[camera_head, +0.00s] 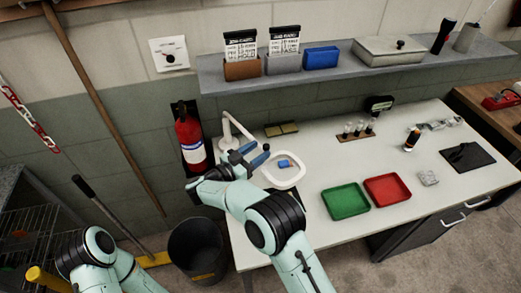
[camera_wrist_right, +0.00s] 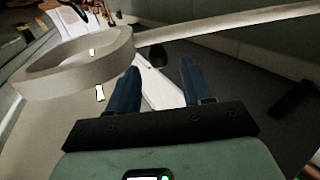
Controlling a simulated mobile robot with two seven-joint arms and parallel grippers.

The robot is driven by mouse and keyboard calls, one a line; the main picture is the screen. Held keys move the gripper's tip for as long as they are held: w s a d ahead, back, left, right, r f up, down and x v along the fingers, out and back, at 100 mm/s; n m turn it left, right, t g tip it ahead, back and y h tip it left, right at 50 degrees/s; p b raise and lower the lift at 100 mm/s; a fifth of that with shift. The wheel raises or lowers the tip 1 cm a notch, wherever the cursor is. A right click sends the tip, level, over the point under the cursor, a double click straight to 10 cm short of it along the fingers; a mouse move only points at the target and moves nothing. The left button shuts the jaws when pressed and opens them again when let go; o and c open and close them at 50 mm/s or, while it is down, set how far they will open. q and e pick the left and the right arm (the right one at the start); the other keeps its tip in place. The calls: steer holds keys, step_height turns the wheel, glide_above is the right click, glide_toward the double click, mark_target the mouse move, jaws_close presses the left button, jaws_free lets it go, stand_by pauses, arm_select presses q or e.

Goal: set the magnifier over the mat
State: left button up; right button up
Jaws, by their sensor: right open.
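The magnifier has a white ring head (camera_head: 296,181) at the left end of the workbench, on a jointed white arm (camera_head: 226,128). My right gripper (camera_head: 257,149) is open beside the ring's left edge, its blue fingers close to the magnifier's arm. In the right wrist view, the ring (camera_wrist_right: 75,75) is left of my open gripper (camera_wrist_right: 158,65). The magnifier's bar (camera_wrist_right: 225,32) crosses beyond the fingertips, with nothing visibly held. A flat dark slab (camera_head: 485,158), possibly the mat, lies at the bench's right end. My left gripper is out of view.
A small blue object (camera_head: 284,163) shows within the ring. Green (camera_head: 345,212) and red (camera_head: 388,201) trays are right of it. A wooden rack (camera_head: 356,137) and an orange-banded bottle (camera_head: 411,140) stand farther back. A fire extinguisher (camera_head: 190,140) hangs left of the bench.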

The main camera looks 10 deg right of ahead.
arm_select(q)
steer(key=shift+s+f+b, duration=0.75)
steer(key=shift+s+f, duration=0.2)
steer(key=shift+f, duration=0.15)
arm_select(e)
steer(key=v, duration=1.1)
steer(key=shift+s+a, duration=0.2)
